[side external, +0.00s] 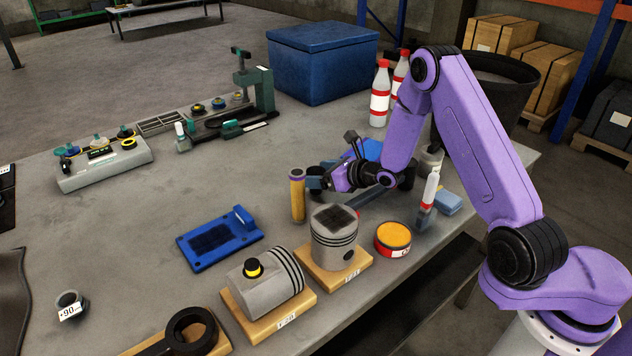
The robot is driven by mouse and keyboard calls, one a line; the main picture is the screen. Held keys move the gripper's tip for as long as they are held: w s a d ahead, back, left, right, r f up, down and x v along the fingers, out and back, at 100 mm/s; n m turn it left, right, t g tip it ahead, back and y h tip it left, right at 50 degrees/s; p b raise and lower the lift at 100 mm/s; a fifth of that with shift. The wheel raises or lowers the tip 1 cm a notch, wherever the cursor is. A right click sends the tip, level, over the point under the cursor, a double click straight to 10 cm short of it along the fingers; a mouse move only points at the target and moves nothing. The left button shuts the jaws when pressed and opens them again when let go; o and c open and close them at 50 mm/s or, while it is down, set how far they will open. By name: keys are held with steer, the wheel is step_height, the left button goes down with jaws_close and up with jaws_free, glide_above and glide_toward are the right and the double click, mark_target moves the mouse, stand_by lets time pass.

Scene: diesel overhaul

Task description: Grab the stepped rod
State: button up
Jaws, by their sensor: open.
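An upright tan-yellow rod (297,198) with a purplish band near its top stands on the grey bench, left of my gripper. It is the likeliest stepped rod, though I cannot make out a clear step on it. My gripper (314,182) is low over the bench, pointing left, with its fingertips close to the rod's upper right side. The jaws are open, and I see nothing held. I cannot tell whether a fingertip touches the rod.
An upright piston (334,240) on a wooden block and an orange-lidded tin (393,238) stand in front of my gripper. A blue fixture plate (220,240) lies left of the rod. A lying piston (266,289) is nearer the front. The bench's middle left is clear.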

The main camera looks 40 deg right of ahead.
steer(key=shift+f+x, duration=0.2)
steer(key=shift+x, duration=0.65)
steer(key=shift+f+x, duration=0.15)
steer(key=shift+x, duration=0.7)
steer(key=shift+s, duration=0.15)
jaws_close()
steer(key=shift+r, duration=0.1)
